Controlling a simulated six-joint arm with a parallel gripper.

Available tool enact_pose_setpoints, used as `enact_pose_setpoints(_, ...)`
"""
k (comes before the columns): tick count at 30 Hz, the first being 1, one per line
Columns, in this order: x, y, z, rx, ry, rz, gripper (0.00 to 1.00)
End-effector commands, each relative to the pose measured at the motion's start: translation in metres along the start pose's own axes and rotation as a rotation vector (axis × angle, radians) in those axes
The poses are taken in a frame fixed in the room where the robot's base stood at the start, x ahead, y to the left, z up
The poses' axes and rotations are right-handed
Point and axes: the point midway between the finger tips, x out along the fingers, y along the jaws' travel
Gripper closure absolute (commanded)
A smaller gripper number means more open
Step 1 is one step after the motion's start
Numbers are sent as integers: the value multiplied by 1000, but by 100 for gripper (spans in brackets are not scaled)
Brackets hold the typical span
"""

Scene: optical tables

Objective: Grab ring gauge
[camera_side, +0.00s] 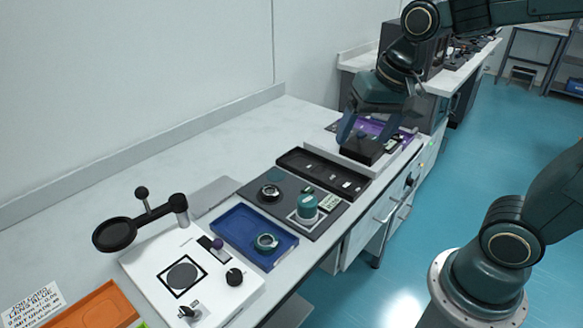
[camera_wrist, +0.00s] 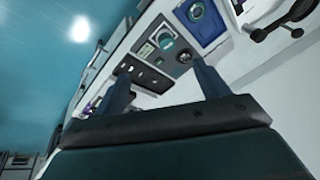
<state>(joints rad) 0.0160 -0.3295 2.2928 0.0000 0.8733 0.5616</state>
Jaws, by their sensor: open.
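A metallic ring with a greenish tint (camera_side: 266,242) lies in a blue tray (camera_side: 232,222); it also shows near the top of the wrist view (camera_wrist: 196,10). A dark ring-shaped piece (camera_side: 270,193) sits on a dark grey plate (camera_side: 318,232), beside a teal cylinder (camera_side: 307,204). I cannot tell for sure which ring is the ring gauge. My gripper (camera_side: 368,132) is open, with its fingers pointing down near the far right end of the bench, well apart from both rings. In the wrist view nothing shows held between the fingers (camera_wrist: 161,72).
A long black tray (camera_side: 322,173) lies between my gripper and the grey plate. A white board with a magnifier on a post (camera_side: 115,234) stands at the near left, beside an orange tray (camera_side: 90,306). A purple tray (camera_side: 372,126) is near my gripper. The bench's back is mostly clear.

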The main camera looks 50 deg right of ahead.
Motion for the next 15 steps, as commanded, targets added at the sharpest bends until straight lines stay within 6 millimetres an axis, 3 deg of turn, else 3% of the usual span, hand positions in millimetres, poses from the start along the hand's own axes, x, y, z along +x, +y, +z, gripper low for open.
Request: enact_pose_setpoints(15, 84, -30, -58, 547, -123, 139, 26)
